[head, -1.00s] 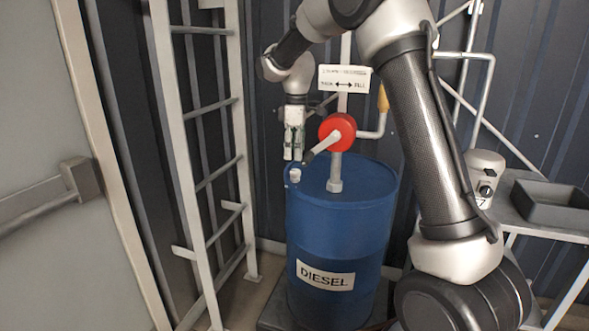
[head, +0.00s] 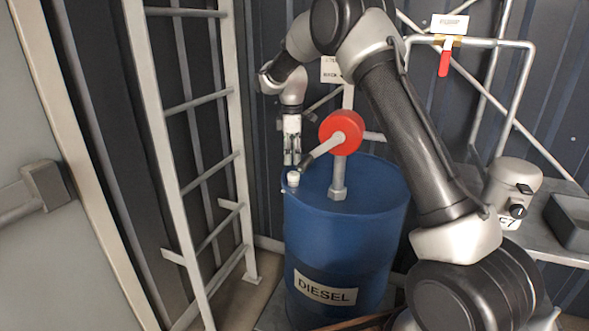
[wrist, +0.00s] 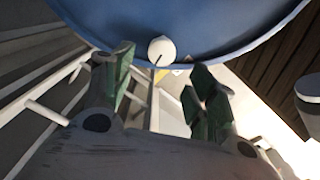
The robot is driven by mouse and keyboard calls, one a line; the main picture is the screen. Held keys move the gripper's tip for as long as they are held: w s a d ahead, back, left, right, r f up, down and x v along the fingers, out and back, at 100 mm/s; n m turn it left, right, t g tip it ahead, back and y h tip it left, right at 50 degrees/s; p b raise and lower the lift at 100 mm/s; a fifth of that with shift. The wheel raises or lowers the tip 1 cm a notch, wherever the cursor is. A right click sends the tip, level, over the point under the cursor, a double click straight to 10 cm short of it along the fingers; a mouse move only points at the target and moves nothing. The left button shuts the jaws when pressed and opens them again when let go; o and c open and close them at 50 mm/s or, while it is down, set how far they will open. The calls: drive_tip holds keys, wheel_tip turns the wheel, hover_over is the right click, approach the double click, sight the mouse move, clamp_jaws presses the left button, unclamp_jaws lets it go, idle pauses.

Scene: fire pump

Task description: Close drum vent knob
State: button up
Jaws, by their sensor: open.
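The drum vent knob (head: 293,178) is a small white cap on the top of the blue diesel drum (head: 345,235), near its left rim. In the wrist view the knob (wrist: 162,50) shows as a round white cap with a dark line on it, near the drum's edge. My gripper (head: 291,160) points down just above the knob in the head view. In the wrist view my gripper (wrist: 158,75) has its green-padded fingers apart, one on each side of the knob's line. The fingers hold nothing, and I see no contact with the knob.
A red rotary pump (head: 341,131) with a crank handle stands on the drum right of my gripper, its handle reaching close to the fingers. A white ladder (head: 238,130) stands left. A red-handled valve (head: 444,62) and a grey tray (head: 568,222) are at the right.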

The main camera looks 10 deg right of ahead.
sight(292, 174)
wheel_tip(292, 174, down, 7)
drive_tip(key=shift+r, duration=0.15)
drive_tip(key=shift+c, duration=0.5)
drive_tip(key=c, duration=0.9)
